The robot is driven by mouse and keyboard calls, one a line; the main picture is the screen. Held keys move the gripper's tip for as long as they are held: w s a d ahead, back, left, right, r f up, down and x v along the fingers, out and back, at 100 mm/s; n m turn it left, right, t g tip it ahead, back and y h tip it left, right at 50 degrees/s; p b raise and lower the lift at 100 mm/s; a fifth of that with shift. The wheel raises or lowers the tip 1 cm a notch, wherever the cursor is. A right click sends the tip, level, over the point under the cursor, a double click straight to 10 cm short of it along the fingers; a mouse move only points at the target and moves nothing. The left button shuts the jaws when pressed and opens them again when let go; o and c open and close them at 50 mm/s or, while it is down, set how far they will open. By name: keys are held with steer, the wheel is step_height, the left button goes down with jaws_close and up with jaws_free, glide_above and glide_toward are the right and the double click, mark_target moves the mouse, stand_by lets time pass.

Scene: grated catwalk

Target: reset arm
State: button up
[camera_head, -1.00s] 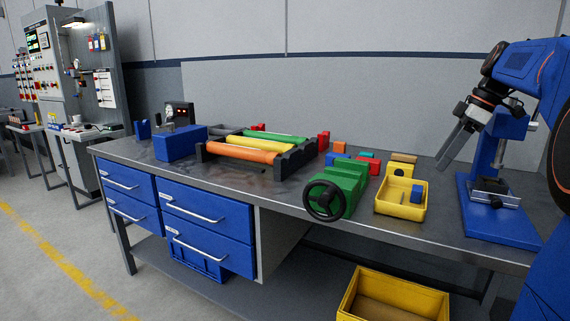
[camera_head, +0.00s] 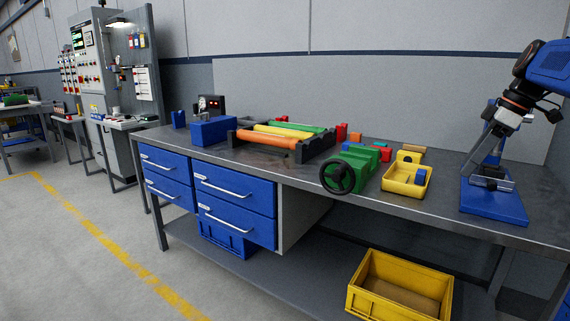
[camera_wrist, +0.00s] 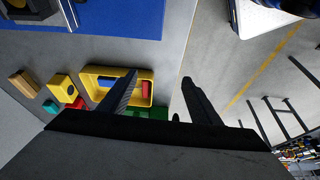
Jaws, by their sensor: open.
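My gripper (camera_head: 476,160) hangs from the arm at the right of the head view, fingers pointing down and left, in front of the blue press stand (camera_head: 494,204) in the picture. In the wrist view my gripper (camera_wrist: 160,77) shows two dark fingers spread apart with nothing between them. The left finger overlaps a yellow bin (camera_wrist: 103,71) in that picture. Its height above the bench cannot be told.
The metal workbench (camera_head: 446,207) carries the yellow bin (camera_head: 391,185), a green vise (camera_head: 356,160), a roller rack (camera_head: 313,149) and a blue box (camera_head: 212,131). A yellow crate (camera_head: 365,303) sits below. Open floor (camera_head: 85,270) lies at the left.

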steer(key=s+a+f+m+h, duration=0.1)
steer(key=s+a+f+m, duration=0.25)
steer(key=s+a, duration=0.4)
steer(key=s+a+f+m+t+h, duration=0.1)
steer(key=s+a+f+m, duration=0.2)
steer(key=s+f, duration=0.6)
steer(key=s+a+f+m+t+h, duration=0.1)
steer(key=s+a+f+m, duration=0.3)
steer(key=s+a+f, duration=0.3)
steer(key=s+f, duration=0.3)
steer(key=f, duration=0.2)
steer(key=shift+s+a+f+h, duration=0.2)
steer(key=shift+a+h, duration=0.1)
steer(key=shift+a, duration=0.1)
